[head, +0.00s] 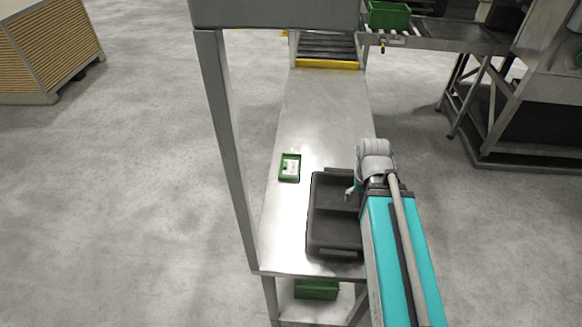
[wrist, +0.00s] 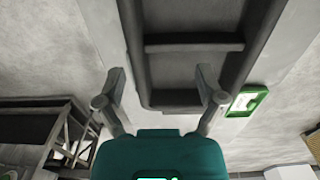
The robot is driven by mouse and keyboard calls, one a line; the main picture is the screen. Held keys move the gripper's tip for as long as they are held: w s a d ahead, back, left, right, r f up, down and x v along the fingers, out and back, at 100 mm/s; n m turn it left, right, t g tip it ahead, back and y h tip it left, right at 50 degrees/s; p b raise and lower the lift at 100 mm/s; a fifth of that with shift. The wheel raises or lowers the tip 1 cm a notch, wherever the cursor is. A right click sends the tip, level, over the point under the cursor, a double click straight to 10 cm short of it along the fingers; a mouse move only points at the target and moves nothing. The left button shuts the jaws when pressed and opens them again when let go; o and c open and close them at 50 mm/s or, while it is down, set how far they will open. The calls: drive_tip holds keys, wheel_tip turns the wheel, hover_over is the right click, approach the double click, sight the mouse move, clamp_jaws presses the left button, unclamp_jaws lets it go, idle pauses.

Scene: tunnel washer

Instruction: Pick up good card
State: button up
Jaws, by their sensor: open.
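A white card (head: 291,168) lies in a small green holder (head: 283,178) on the steel table, left of the black tray. The card also shows in the wrist view (wrist: 243,102), inside the green holder (wrist: 262,97) to the right of my fingers. Print on the card is too small to read. My gripper (head: 351,191) is over the black tray's right side, to the right of the card and apart from it. In the wrist view my gripper (wrist: 162,84) has its two fingers spread wide with nothing between them.
The black tray (head: 313,215) has two compartments that look empty. A steel post (head: 225,140) stands at the table's left edge. Bare steel table (head: 322,115) lies beyond the card. A green crate (head: 388,16) sits on the conveyor at the back, another (head: 316,290) below the table.

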drive_tip(key=w+a+m, duration=1)
drive_tip(key=w+a, duration=0.2)
drive_tip(key=w, duration=0.4)
drive_tip(key=r+m+p, duration=0.1)
drive_tip(key=m, duration=0.7)
hover_over(285, 164)
drive_tip(key=shift+w+d+r, duration=0.1)
drive_tip(key=shift+w+r, duration=0.05)
drive_tip(key=shift+r, duration=0.05)
drive_tip(key=shift+f, duration=0.15)
wheel_tip(285, 164, down, 8)
drive_tip(key=b, duration=0.8)
drive_tip(key=shift+f, duration=0.2)
drive_tip(key=shift+f+b, duration=2.55)
drive_tip(key=shift+b, duration=0.2)
drive_tip(key=c, duration=0.9)
